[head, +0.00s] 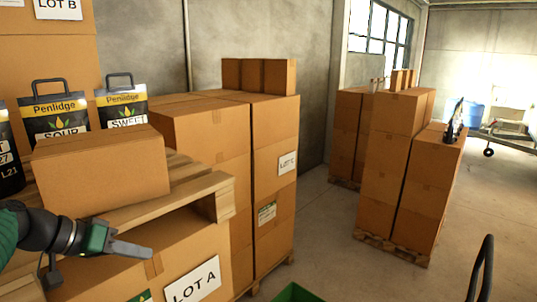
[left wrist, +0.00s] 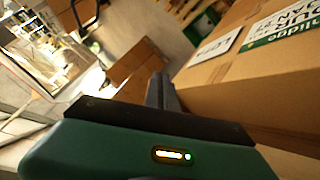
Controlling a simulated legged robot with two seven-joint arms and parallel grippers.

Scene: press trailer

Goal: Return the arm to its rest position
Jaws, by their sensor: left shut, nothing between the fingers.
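My left gripper (head: 128,249) comes in from the left in the head view. It is shut and empty, its fingers pointing right, in front of the boxes marked LOT A. In the left wrist view, the shut fingers of my left gripper (left wrist: 160,90) stand beside a large labelled carton (left wrist: 255,80), and I cannot tell whether they touch it. My right gripper is not in view.
A single carton (head: 100,172) rests on a wooden pallet (head: 190,187) above the LOT A box (head: 185,265). Penlidge bags (head: 55,113) stand behind it. Stacked cartons (head: 270,135) fill the middle. Open concrete floor (head: 335,250) lies to the right, with another loaded pallet (head: 395,243).

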